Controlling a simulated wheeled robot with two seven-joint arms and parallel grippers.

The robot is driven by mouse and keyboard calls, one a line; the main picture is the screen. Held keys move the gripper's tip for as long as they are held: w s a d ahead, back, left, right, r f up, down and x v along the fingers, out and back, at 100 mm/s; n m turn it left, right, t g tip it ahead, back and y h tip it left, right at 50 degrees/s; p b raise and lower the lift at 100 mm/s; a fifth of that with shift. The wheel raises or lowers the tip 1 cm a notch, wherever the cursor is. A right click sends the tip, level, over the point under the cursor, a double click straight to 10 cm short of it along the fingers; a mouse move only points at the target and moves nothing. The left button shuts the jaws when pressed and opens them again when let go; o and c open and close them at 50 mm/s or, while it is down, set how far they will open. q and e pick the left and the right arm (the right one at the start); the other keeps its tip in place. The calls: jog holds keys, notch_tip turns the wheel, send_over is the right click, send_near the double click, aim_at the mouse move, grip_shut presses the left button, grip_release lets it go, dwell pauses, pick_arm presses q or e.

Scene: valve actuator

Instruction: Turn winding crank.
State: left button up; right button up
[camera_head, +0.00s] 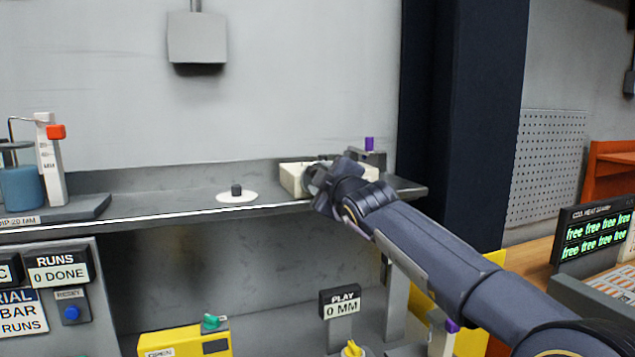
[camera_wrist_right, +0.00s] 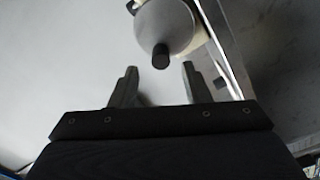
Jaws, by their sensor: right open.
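The crank is a grey disc (camera_wrist_right: 165,25) with a short dark knob (camera_wrist_right: 160,58) standing out near its rim, seen in the right wrist view. In the head view the disc (camera_head: 313,177) is on the front of a cream block (camera_head: 291,180) on the shelf, partly hidden by my right gripper. My right gripper (camera_head: 322,185) is at the crank. In the wrist view its two fingers (camera_wrist_right: 158,75) are apart with nothing between them, and the knob lies just beyond the tips, in line with the gap. I cannot tell any contact. My left gripper is out of view.
A purple-topped post (camera_head: 369,144) stands behind my wrist.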

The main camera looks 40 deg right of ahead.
jog(key=shift+b+v, duration=0.4)
jog(key=shift+v, duration=1.65)
